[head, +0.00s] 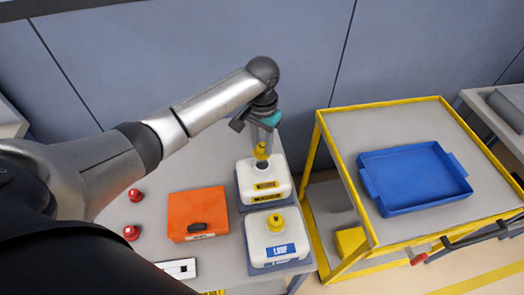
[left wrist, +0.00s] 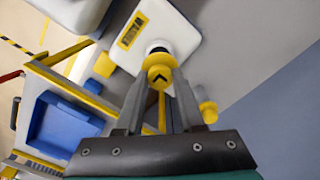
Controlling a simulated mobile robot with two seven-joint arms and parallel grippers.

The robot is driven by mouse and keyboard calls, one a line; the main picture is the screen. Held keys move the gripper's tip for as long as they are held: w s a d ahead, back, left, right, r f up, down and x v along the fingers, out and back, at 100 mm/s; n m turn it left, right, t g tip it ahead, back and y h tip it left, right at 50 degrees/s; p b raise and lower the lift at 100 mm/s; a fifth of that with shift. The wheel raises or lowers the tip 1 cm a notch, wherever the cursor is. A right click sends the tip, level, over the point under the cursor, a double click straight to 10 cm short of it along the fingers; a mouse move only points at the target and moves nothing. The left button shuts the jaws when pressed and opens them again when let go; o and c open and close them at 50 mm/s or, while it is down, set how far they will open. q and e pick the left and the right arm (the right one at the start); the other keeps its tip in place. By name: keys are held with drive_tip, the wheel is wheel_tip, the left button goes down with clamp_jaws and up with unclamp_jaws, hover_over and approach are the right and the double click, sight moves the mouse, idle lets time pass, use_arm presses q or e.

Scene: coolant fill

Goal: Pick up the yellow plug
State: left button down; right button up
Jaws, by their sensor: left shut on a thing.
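The yellow plug (head: 260,151) is between the fingertips of my left gripper (head: 262,142), which is shut on it. In the left wrist view, the plug (left wrist: 160,73) shows a dark arrow mark on its top, between the fingers of the left gripper (left wrist: 160,80). It is just above the dark neck of the rear white container (head: 264,183). I cannot tell how large the gap is. The container (left wrist: 180,35) also shows behind the plug in the left wrist view. My right gripper is not in view.
A second white container (head: 262,250) with a yellow cap (head: 275,222) stands in front. An orange case (head: 197,212) and red knobs (head: 131,233) are on the left. A blue tray (head: 415,180) sits on a yellow-framed cart (head: 350,130) to the right.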

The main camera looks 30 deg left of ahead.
sight(262, 146)
use_arm(q)
wheel_tip(262, 146, up, 15)
drive_tip(key=p, duration=0.1)
drive_tip(key=shift+f, duration=0.2)
